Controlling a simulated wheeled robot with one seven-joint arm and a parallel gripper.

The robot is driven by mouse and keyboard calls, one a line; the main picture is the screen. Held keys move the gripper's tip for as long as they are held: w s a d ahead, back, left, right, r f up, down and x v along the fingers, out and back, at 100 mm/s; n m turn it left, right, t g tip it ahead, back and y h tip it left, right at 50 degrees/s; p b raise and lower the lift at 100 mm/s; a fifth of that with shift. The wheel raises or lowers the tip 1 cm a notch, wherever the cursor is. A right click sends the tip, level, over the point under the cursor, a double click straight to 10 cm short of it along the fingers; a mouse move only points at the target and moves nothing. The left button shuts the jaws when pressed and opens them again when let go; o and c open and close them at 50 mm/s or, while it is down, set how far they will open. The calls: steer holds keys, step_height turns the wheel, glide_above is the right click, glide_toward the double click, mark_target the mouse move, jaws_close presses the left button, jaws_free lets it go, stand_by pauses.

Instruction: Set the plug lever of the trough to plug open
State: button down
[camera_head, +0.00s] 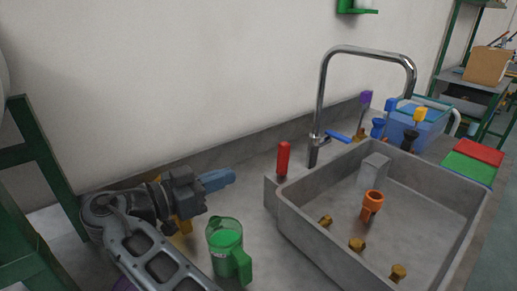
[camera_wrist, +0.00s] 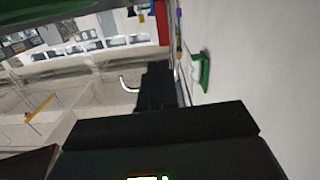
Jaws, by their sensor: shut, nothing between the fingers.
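The grey trough (camera_head: 294,219) fills the right of the head view. A red upright lever handle (camera_head: 283,158) stands at its left back corner; it looks like the plug lever, but its marking is not readable. My gripper (camera_head: 230,177) has blue fingers, is shut and empty, and points right toward the red handle, with a clear gap between them. In the wrist view, dark parts of my gripper (camera_wrist: 157,85) fill the lower middle.
A green jug (camera_head: 226,245) stands below my gripper. A tall chrome tap (camera_head: 319,100) with a blue handle (camera_head: 338,137) rises behind the trough. An orange fitting (camera_head: 371,203) and several brass pieces (camera_head: 357,244) are in the trough. The wall (camera_head: 180,80) is close behind.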

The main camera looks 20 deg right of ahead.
steer(key=p, duration=0.4)
glide_toward(281, 152)
steer(key=shift+m+h, duration=0.3)
steer(key=x, duration=0.5)
steer(key=shift+w+d+f, duration=0.1)
steer(key=shift+d+f, duration=0.05)
steer(key=shift+d, duration=0.1)
steer(key=shift+w+d+f, duration=0.15)
steer(key=shift+w+d, duration=0.05)
steer(key=shift+d, duration=0.4)
steer(key=shift+d, duration=0.1)
